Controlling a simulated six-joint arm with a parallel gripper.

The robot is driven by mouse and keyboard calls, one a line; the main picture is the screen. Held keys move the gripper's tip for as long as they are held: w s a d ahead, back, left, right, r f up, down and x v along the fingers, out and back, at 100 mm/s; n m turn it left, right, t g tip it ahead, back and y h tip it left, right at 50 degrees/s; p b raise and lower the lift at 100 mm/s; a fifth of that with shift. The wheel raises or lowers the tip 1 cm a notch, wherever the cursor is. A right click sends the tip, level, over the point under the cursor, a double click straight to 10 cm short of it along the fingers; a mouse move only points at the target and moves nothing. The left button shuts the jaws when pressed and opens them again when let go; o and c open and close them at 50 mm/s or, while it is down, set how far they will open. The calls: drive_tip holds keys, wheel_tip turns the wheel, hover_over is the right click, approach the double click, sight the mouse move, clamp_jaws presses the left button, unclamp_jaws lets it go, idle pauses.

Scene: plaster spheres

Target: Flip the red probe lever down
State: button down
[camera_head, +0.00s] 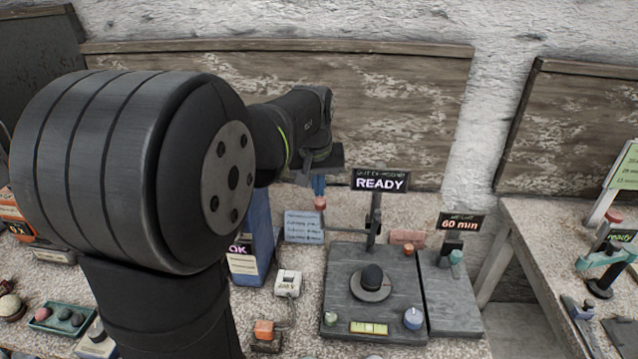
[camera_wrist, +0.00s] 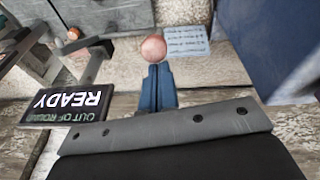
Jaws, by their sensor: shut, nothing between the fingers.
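The red probe lever's round knob (camera_head: 320,203) shows pinkish red at the left of the gauge post (camera_head: 374,222), near the end of a thin dark side rod. It stands high, above that rod. In the wrist view the knob (camera_wrist: 154,49) lies right at the tips of my gripper (camera_wrist: 158,80). My gripper (camera_head: 319,187) points down with its blue fingers shut and nothing between them. It is just above the knob, overlapping it in view; I cannot tell whether they touch. The lever's stem is mostly hidden.
A "READY" sign (camera_head: 380,181) stands close to the right of my fingers. The dark gauge base (camera_head: 345,310) bears a black dome (camera_head: 372,277) on a disc. A blue "OK" box (camera_head: 258,225) and a note card (camera_head: 303,227) stand to the left. A "60 min" sign (camera_head: 461,223) is farther right.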

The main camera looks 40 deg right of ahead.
drive_tip(key=s+a+f+t+h, duration=0.3)
drive_tip(key=s+a+f, duration=0.6)
drive_tip(key=f, duration=0.3)
drive_tip(key=shift+a+f+t, duration=0.15)
drive_tip(key=shift+f+t, duration=0.15)
drive_tip(key=shift+f, duration=0.05)
idle(0.5)
wheel_tip(320, 180, up, 6)
drive_tip(key=f, duration=0.1)
drive_tip(key=s+a+r, duration=0.2)
drive_tip(key=s+a, duration=0.4)
drive_tip(key=a, duration=0.1)
drive_tip(key=shift+r+h, duration=0.15)
drive_tip(key=shift+h, duration=0.15)
idle(0.3)
